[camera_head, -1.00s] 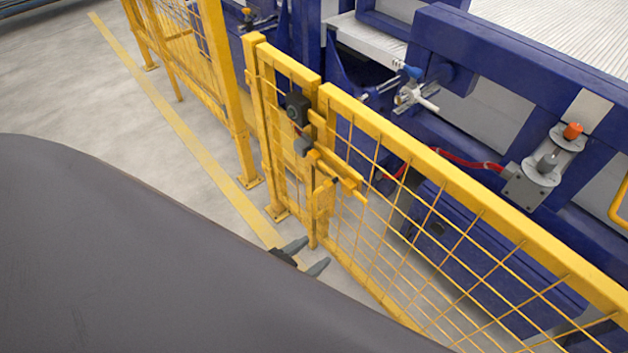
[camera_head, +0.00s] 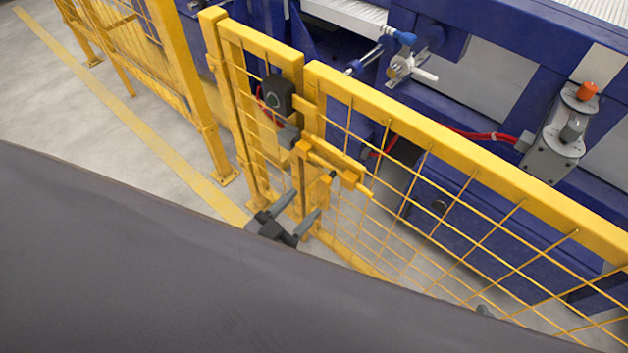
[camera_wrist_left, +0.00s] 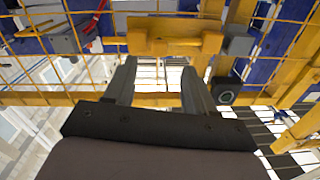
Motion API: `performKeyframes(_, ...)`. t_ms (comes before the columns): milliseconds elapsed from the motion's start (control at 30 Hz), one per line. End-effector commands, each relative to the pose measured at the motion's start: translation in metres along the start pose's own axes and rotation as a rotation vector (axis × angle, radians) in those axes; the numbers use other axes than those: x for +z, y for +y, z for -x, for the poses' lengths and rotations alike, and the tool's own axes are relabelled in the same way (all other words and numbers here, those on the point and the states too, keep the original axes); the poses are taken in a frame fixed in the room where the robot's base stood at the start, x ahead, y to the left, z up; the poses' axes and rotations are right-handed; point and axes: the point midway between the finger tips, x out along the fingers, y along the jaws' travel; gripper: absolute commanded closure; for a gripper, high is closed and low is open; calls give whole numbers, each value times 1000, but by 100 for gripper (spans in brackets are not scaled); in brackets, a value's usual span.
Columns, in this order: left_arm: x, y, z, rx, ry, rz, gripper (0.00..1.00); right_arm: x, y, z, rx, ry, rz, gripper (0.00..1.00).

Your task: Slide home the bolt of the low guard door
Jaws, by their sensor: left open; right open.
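The low guard door (camera_head: 455,165) is a yellow mesh panel on the right. Its yellow bolt (camera_head: 345,168) lies along the panel near the post, with its rod sticking out at the right end; it also shows in the wrist view (camera_wrist_left: 172,36). A black latch box (camera_head: 279,97) with a grey block (camera_head: 288,137) is left of the bolt. My left gripper (camera_head: 305,202) is open and empty, just below and in front of the bolt; its fingers (camera_wrist_left: 160,72) point at it, apart from it.
Yellow mesh fencing (camera_head: 180,95) stands at the left. A blue machine (camera_head: 480,190) with a valve lever and an orange-topped lamp (camera_head: 586,92) is behind the door. Grey floor with a yellow line (camera_head: 120,105) is clear on the left. My dark arm covers the lower left.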

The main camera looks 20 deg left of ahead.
Motion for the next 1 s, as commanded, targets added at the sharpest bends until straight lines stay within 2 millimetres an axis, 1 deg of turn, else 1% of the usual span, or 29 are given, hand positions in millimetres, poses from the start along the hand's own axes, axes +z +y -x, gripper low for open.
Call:
performKeyframes(167, -1, 0, -19, -1, 5, 0, 45, 2, 0, -1, 0, -1, -1, 34)
performKeyframes(400, -1, 0, -52, -1, 4, 0, 45, 6, 0, -3, 0, -5, -3, 34)
performKeyframes(500, -1, 0, -62, -1, 3, 0, 45, 7, 0, -4, -1, -7, -4, 34)
performKeyframes(700, -1, 0, -70, 0, 2, 0, 45, 8, 0, -4, -2, -9, -5, 34)
performKeyframes(933, -1, 0, -70, 0, 1, 0, 45, 8, -1, -3, -2, -11, -6, 34)
performKeyframes(967, -1, 0, -70, 0, 1, 0, 55, 8, -1, -3, -2, -11, -6, 34)
performKeyframes(1000, -1, 0, -70, 0, 1, 0, 68, 8, -1, -3, -3, -11, -6, 34)
